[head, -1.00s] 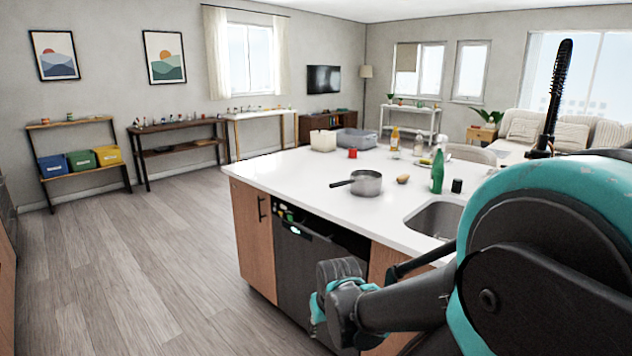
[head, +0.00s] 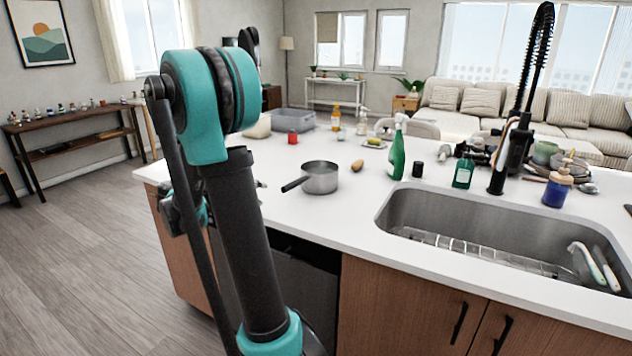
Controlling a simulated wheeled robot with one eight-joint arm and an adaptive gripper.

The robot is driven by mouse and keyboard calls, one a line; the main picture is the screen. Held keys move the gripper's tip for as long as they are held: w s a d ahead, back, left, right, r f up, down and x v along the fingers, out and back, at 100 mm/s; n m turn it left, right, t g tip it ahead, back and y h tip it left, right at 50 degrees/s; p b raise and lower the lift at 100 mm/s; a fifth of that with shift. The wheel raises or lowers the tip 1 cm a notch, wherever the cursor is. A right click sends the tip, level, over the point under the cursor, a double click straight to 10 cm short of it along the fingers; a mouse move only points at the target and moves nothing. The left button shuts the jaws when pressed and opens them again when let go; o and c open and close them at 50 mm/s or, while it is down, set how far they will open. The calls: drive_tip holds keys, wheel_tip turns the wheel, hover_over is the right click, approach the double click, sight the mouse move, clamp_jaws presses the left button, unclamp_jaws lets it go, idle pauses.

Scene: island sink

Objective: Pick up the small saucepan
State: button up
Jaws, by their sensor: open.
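The small saucepan (head: 321,178) is a grey metal pot standing upright on the white island counter (head: 290,213). Its dark handle (head: 295,184) points left, toward my arm. My arm stands in front of the counter, left of the pan. My gripper (head: 262,184) is mostly hidden behind the arm link; only a small tip seems to show at the link's right side, left of the pan handle and apart from it. Nothing is seen held.
A potato-like item (head: 357,166), green spray bottle (head: 397,155) and black cup (head: 418,169) stand right of the pan. The sink (head: 480,235) with a tall black faucet (head: 513,150) lies to the right.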

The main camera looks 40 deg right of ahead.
drive_tip(key=w+r, duration=0.1)
drive_tip(key=h, duration=0.1)
approach(300, 181)
drive_tip(key=d, duration=0.1)
drive_tip(key=w+d+f, duration=0.1)
drive_tip(key=d, duration=0.1)
drive_tip(key=d+f, duration=0.1)
drive_tip(key=d, duration=0.1)
drive_tip(key=shift+w+d, duration=0.25)
drive_tip(key=shift+w, duration=0.1)
drive_tip(key=shift+s+d+f, duration=0.1)
drive_tip(key=shift+d+f, duration=0.1)
drive_tip(key=shift+d, duration=1.15)
drive_tip(key=shift+s+d+f, duration=0.1)
drive_tip(key=shift+d+f, duration=0.05)
drive_tip(key=shift+d, duration=1.2)
clamp_jaws()
